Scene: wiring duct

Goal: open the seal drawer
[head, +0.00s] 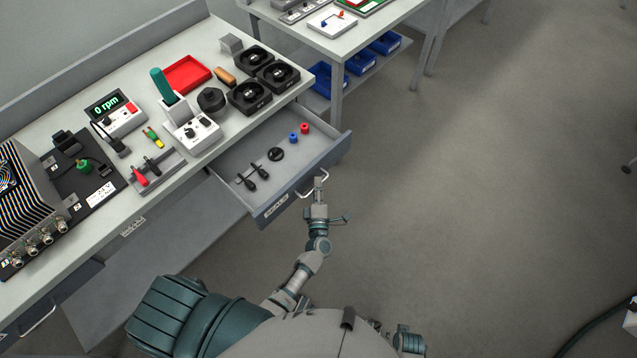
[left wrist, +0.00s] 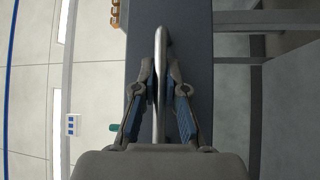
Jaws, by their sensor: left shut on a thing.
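The seal drawer (head: 235,165) is pulled out from under the workbench, with its inside showing. Its grey front also shows in the left wrist view (left wrist: 190,40), and a small label (head: 276,209) on it is too small to read surely. Its bar handle (head: 325,177) shows as a pale upright bar in the left wrist view (left wrist: 161,45). My left gripper (head: 318,187) is at the handle, and in the left wrist view its fingers (left wrist: 160,92) are shut on the bar from both sides. My right gripper is not in view.
The drawer holds a black ring (head: 276,154), black-handled pieces, and small blue (head: 293,137) and red (head: 305,128) parts. The workbench (head: 215,160) carries fans, a red tray (head: 186,75) and instruments. Open floor (head: 450,200) lies to the right.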

